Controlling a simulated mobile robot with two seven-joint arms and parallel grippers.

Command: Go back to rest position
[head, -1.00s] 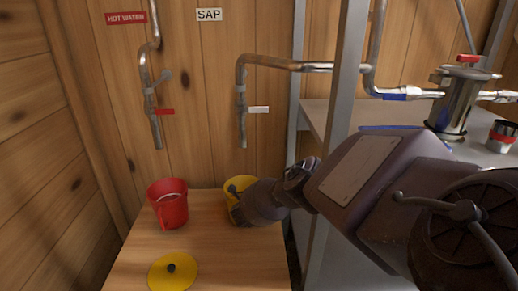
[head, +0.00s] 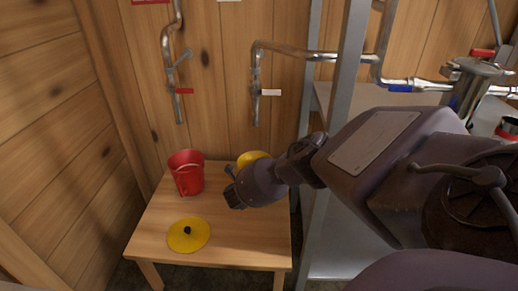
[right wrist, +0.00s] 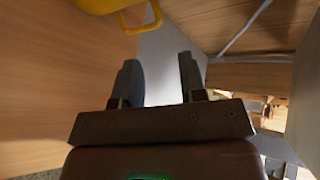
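My right gripper (head: 234,186) hangs over the right part of the small wooden table (head: 150,232). In the right wrist view its two fingers (right wrist: 160,80) stand apart with nothing between them. A yellow pot (head: 254,158) sits at the table's back right, partly hidden behind my gripper; its side and handle show at the top of the right wrist view (right wrist: 112,8). A red pot (head: 186,174) stands at the table's back left. A yellow lid (head: 189,235) with a black knob lies near the front. My left gripper is out of view.
A grey metal shelf frame (head: 345,85) stands right of the table, close to my right arm. It bears a metal vessel (head: 470,85) with a red-handled valve. Two pipes with taps (head: 177,85) come down the wooden wall behind the table.

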